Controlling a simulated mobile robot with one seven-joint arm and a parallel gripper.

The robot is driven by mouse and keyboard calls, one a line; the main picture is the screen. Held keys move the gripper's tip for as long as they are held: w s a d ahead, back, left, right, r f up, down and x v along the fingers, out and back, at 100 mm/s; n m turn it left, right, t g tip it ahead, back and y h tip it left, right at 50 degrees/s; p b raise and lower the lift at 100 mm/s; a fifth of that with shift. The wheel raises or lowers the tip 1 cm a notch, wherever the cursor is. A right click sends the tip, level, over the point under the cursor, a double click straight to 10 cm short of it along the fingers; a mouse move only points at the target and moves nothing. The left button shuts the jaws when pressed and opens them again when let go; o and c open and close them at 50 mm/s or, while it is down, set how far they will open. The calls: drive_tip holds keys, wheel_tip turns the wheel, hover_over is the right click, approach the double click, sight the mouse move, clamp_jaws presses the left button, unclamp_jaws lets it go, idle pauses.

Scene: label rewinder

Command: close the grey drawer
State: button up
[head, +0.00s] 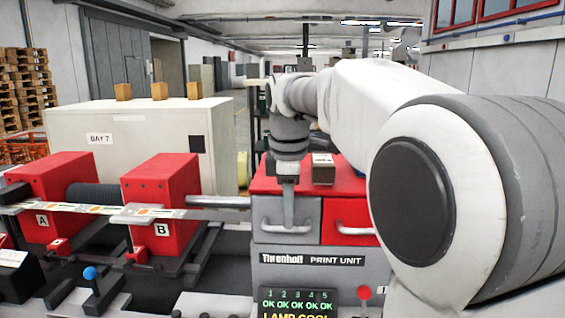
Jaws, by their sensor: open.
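The grey drawer (308,222) is on the left of the print unit's upper front, under the red top. My gripper (288,222) points down in front of the drawer's face and overlaps its middle. The fingers look edge-on from here, so the gap between them is hard to see; they are open and no held object shows.
A red drawer (348,218) with a pale handle is just right of the grey one. A small dark box (323,172) stands on the red top. Red blocks A (45,195) and B (160,195) and a metal shaft (218,201) are to the left. My arm hides the right side.

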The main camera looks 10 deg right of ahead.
wheel_tip(320, 180, up, 15)
drive_tip(key=s+p, duration=0.2)
drive_tip(key=shift+s+a, duration=0.3)
drive_tip(key=shift+a, duration=0.1)
drive_tip(key=shift+f, duration=0.1)
drive_tip(key=s+f+m+t, duration=0.3)
drive_tip(key=s+f+m, duration=1.1)
drive_tip(key=s+f, duration=0.6)
drive_tip(key=shift+s+a+f+m+t+y, duration=0.3)
drive_tip(key=shift+s+a+f+m, duration=0.1)
drive_tip(key=shift+f, duration=0.2)
drive_tip(key=shift+d, duration=0.15)
